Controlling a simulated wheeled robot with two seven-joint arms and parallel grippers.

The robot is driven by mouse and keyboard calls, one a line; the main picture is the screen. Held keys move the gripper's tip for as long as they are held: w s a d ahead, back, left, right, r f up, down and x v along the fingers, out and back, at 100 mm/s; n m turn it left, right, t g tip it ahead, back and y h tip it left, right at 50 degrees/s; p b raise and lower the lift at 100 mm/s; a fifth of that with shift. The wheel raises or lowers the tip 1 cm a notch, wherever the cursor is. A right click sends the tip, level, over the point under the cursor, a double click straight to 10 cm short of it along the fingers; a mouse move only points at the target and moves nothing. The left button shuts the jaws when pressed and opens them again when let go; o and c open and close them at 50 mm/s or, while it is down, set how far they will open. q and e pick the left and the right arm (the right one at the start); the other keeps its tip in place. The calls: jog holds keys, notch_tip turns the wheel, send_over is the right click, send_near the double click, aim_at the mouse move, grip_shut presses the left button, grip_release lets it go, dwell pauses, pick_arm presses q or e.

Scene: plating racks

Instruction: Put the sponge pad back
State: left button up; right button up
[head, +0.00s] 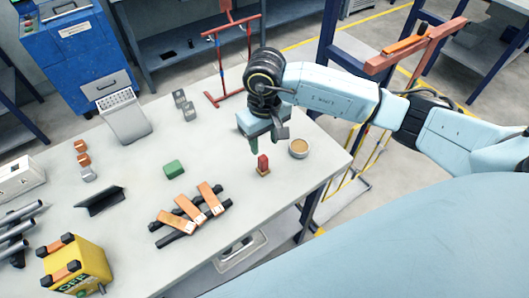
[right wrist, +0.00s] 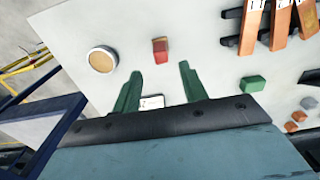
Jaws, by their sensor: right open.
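A small green block (head: 174,169), the likeliest sponge pad, lies on the grey table left of my right gripper. It also shows in the right wrist view (right wrist: 253,84). My right gripper (head: 267,145) is open above the right part of the table, its green fingers apart with nothing held between them. It also shows in the right wrist view (right wrist: 160,78). A small red block (head: 263,163) on a tan base stands close below the fingers, apart from them; it also shows in the right wrist view (right wrist: 160,50). My left gripper is out of view.
A round tan-filled dish (head: 299,148) stands near the table's right edge. Copper strips on black bars (head: 190,211), a black angled piece (head: 100,200) and a yellow box (head: 76,264) lie to the left. A red stand (head: 226,99) is at the back. Table is clear around the green block.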

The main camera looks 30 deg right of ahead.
notch_tip(320, 180, up, 4)
jog(key=shift+f, duration=0.25)
dwell(0.4)
